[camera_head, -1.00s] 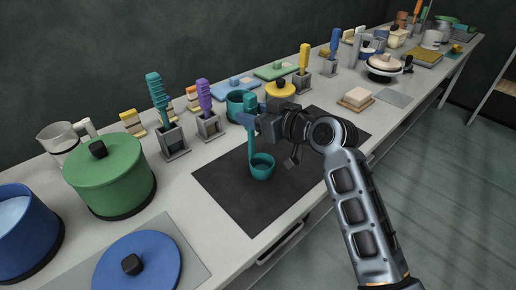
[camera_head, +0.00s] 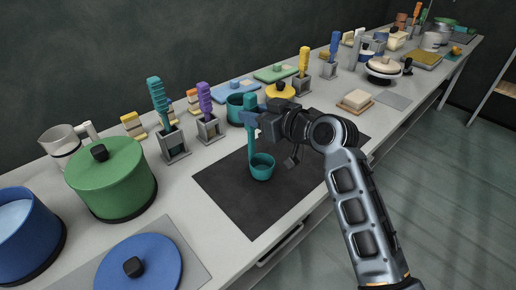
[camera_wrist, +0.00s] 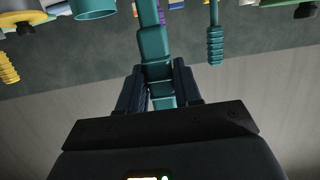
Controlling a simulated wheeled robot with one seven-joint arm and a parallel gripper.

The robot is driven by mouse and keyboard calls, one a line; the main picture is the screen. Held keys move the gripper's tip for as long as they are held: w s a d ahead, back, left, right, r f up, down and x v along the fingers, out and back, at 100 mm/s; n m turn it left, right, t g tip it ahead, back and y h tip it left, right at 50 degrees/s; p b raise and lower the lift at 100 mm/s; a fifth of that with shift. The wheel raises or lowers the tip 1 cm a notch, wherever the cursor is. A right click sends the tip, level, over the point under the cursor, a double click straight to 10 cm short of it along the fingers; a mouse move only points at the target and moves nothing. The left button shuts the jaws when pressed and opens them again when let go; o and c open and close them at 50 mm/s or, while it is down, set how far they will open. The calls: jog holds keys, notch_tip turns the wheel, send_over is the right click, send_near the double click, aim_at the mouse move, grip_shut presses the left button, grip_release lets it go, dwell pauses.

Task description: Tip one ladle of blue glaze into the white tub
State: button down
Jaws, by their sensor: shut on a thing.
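My gripper (camera_head: 254,119) is shut on the upright handle of a teal ladle (camera_head: 262,168). The ladle's cup hangs level, low over or on the dark mat (camera_head: 240,205); I cannot tell if it touches. In the wrist view the teal handle (camera_wrist: 157,60) runs up between my gripper's fingers (camera_wrist: 160,90). The inside of the cup looks teal, and I cannot make out any glaze in it. An open blue pot (camera_head: 25,245) with pale blue contents (camera_head: 12,213) stands at the left edge. A blue lid (camera_head: 150,268) lies beside it. I cannot clearly pick out the white tub.
A lidded green pot (camera_head: 115,185) and a pitcher (camera_head: 60,140) stand left. Tools in grey holders (camera_head: 173,142), a teal pot (camera_head: 235,108) and a yellow lid (camera_head: 281,90) line the back. The mat's front is clear.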

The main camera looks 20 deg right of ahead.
notch_tip(320, 180, up, 8)
jog(key=p, duration=0.5)
jog(key=shift+f, duration=0.1)
